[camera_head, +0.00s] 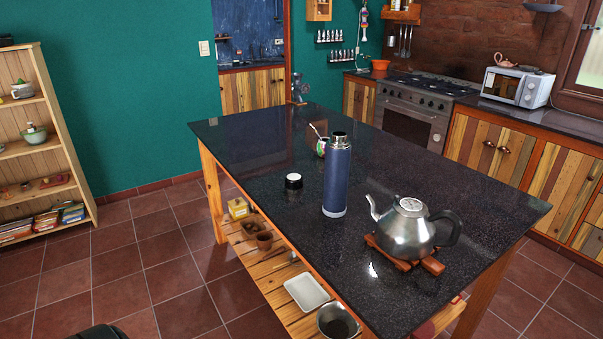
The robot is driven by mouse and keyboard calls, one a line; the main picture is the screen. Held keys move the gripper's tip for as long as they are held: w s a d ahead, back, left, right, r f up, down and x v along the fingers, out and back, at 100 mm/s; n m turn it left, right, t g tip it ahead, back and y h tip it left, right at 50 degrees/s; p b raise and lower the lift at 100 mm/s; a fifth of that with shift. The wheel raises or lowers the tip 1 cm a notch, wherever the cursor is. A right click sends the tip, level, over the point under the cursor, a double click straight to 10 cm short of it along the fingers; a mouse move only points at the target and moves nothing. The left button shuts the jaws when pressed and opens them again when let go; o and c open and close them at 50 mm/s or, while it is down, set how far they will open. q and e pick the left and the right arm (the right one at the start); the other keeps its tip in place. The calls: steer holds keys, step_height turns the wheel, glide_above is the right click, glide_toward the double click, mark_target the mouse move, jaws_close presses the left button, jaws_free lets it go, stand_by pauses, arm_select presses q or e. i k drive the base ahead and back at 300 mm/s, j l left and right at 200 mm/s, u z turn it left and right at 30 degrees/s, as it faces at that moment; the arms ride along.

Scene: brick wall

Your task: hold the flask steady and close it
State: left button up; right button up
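A tall blue flask (337,178) with a bare metal neck stands upright on the dark speckled island table. A small black cap with a pale top (293,181) sits on the table to the left of the flask, apart from it. Neither of my grippers shows in the head view, so whether they are open or shut is hidden.
A steel kettle (408,232) stands on a wooden trivet (432,266) right of the flask. A cup with a metal straw (322,146) is behind the flask. The island's far left top (245,135) is clear. A lower slatted shelf holds a white tray (306,292) and bowls.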

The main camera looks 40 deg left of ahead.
mark_target(338, 148)
steer(key=u, duration=1)
